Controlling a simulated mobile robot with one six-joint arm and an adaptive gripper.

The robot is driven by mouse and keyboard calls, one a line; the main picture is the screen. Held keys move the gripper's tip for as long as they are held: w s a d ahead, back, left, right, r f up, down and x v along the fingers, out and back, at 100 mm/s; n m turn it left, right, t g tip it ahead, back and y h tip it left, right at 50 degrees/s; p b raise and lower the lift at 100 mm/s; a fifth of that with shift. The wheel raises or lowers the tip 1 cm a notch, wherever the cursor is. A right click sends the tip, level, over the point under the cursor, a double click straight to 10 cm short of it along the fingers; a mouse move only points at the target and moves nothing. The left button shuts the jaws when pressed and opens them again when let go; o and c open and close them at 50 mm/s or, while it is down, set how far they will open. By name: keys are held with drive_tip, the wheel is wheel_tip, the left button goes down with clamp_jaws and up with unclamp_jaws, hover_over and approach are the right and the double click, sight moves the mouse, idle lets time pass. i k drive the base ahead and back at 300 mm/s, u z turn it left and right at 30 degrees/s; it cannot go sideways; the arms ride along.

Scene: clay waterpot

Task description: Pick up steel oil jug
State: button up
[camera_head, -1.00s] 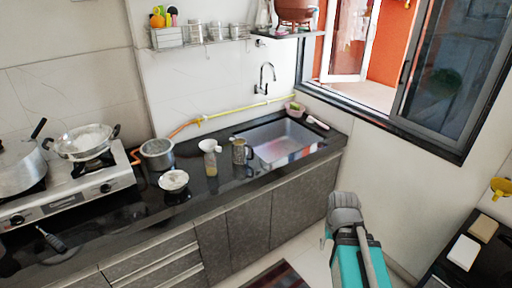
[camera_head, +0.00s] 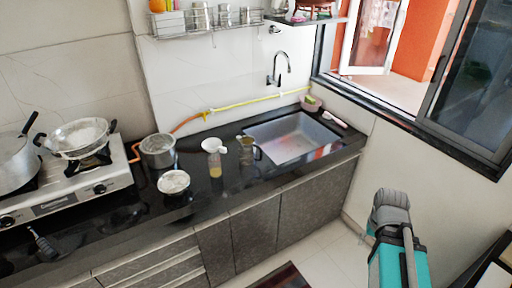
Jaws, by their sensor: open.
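A small steel jug with a dark handle (camera_head: 247,150) stands upright on the black counter, just left of the sink. It looks like the steel oil jug. My teal and grey arm (camera_head: 398,245) shows at the lower right, well apart from the jug. My gripper is not visible in this view.
A bottle with yellow contents and a white funnel-like top (camera_head: 215,160) stands close left of the jug. A white bowl (camera_head: 173,182) and a steel pot (camera_head: 158,150) are farther left. The sink (camera_head: 296,138) and faucet (camera_head: 279,68) are to the right. Open floor (camera_head: 325,250) lies before the cabinets.

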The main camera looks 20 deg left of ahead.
sight(247, 146)
drive_tip(key=u, duration=0.3)
drive_tip(key=i, duration=0.9)
drive_tip(key=u, duration=0.75)
